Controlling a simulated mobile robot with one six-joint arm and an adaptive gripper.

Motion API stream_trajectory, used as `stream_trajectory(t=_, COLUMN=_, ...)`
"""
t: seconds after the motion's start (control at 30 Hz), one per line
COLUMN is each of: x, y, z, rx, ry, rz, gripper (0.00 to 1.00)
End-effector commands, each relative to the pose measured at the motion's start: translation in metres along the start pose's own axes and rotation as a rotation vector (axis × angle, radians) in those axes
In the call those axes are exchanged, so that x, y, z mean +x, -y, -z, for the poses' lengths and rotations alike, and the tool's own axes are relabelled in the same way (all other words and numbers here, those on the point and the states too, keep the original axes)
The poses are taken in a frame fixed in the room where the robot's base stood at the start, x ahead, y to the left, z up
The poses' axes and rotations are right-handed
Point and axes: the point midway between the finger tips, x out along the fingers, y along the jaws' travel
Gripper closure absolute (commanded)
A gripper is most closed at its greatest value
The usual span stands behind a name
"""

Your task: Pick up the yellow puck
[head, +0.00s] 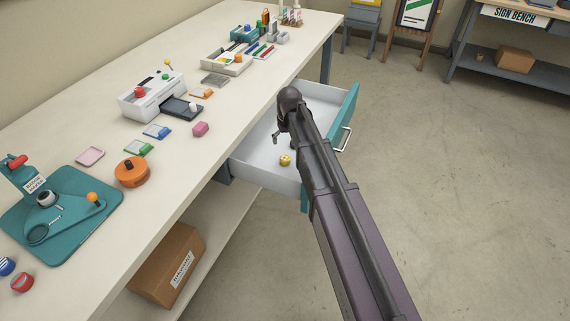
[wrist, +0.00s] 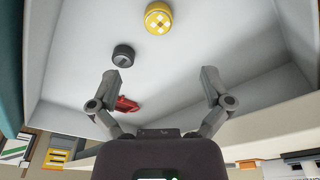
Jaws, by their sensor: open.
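In the head view my gripper (head: 278,136) is partly hidden by my arm. A dark round puck (wrist: 122,55) and a red piece (wrist: 126,104) also lie in the drawer, nearer my fingers.
The drawer (head: 262,172) has raised walls and a teal front (head: 347,112) with a handle. The bench top (head: 215,165) beside it holds a white machine (head: 150,97), a pink block (head: 200,129) and an orange round container (head: 132,172). A cardboard box (head: 168,265) stands on the shelf below.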

Motion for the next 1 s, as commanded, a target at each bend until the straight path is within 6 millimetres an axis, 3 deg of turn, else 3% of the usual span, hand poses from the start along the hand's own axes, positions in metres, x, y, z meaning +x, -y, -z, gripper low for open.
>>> stream_trajectory(t=0.6, x=0.052, y=0.000, z=0.000, rx=0.000, ry=0.000, rz=0.000, gripper=0.01)
stream_trajectory(t=1.0, x=0.060, y=0.000, z=0.000, rx=0.000, ry=0.000, rz=0.000, gripper=0.01)
